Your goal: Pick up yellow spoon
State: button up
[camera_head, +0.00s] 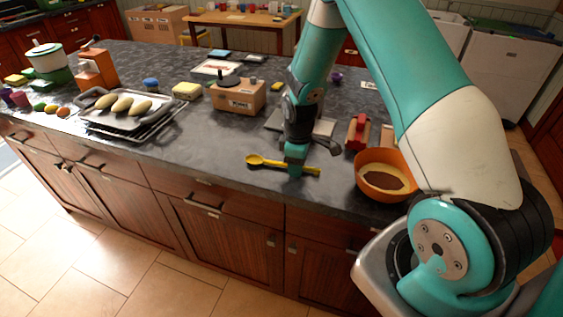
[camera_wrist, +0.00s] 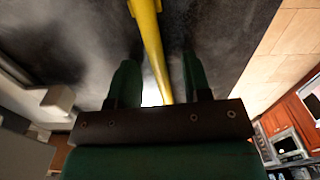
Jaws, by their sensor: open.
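The yellow spoon (camera_head: 272,163) lies on the dark countertop near its front edge, with its bowl to the left and its handle running right. My gripper (camera_head: 295,168) is right above the spoon's handle in the head view and hides part of it. In the wrist view the yellow handle (camera_wrist: 149,45) runs between the two green fingers of my gripper (camera_wrist: 156,85). The fingers are apart, with a gap on either side of the handle. I cannot tell the exact height of the fingertips over the counter.
An orange bowl (camera_head: 385,190) with brown contents stands just right of the gripper. A red object (camera_head: 357,133) and a grey tray are behind. A cardboard box (camera_head: 238,97) and a metal tray with several yellow items (camera_head: 128,121) are left. Counter left of the spoon is clear.

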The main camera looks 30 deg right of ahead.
grip_shut()
notch_tip(320, 180, up, 20)
jog(key=b, duration=0.3)
dwell(0.4)
